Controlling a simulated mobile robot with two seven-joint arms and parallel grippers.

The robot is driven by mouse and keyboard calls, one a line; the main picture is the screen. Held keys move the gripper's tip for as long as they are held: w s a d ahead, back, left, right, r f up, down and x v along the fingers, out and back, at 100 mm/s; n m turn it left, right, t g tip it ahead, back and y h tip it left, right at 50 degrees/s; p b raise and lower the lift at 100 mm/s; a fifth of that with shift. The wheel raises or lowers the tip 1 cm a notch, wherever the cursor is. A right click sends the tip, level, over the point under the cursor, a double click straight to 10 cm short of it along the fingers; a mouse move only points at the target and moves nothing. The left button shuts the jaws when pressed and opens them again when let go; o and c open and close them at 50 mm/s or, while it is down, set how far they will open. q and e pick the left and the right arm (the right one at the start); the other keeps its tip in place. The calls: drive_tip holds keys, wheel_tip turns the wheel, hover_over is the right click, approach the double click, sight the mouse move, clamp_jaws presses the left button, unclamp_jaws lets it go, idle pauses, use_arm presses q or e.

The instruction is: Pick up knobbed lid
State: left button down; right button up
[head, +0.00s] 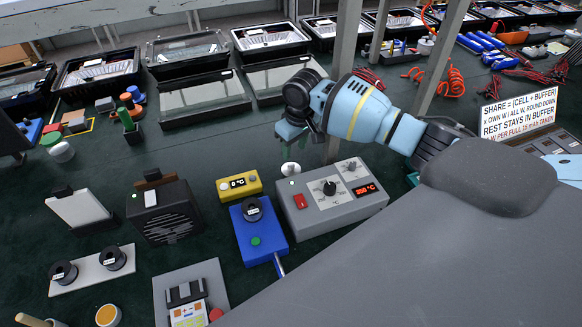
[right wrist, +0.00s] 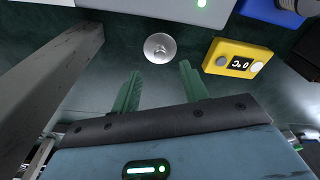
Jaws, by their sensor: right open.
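The knobbed lid (right wrist: 160,48) is a small round silver disc with a knob at its centre, lying on the dark green surface in the right wrist view. In the head view it shows as a small pale disc (head: 290,168) behind the grey control box. My right gripper (right wrist: 160,72) has two green fingers spread apart with nothing between them. The lid lies just beyond the fingertips, roughly centred on the gap. In the head view the right gripper (head: 290,132) is above and behind the lid, partly hidden by its own wrist. My left gripper is not in view.
A grey control box (head: 335,200) with a dial stands in front of the lid. A yellow meter (head: 239,185) and a blue unit (head: 258,232) stand to its left. A grey post (head: 345,45) rises behind my right arm. Floodlight housings (head: 205,98) line the back.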

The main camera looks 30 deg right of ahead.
sight(291, 165)
drive_tip(key=shift+w+a+f+b, duration=0.1)
drive_tip(key=shift+w+f+b, duration=0.1)
drive_tip(key=shift+f, duration=1)
drive_tip(key=shift+w+d+f+b, duration=0.1)
drive_tip(key=shift+w+f, duration=0.1)
drive_tip(key=shift+f, duration=1)
drive_tip(key=shift+w+a+f+b, duration=0.1)
drive_tip(key=shift+w+f, duration=0.1)
drive_tip(key=shift+f, duration=1)
clamp_jaws()
wheel_tip(291, 165, up, 10)
drive_tip(key=p, duration=0.1)
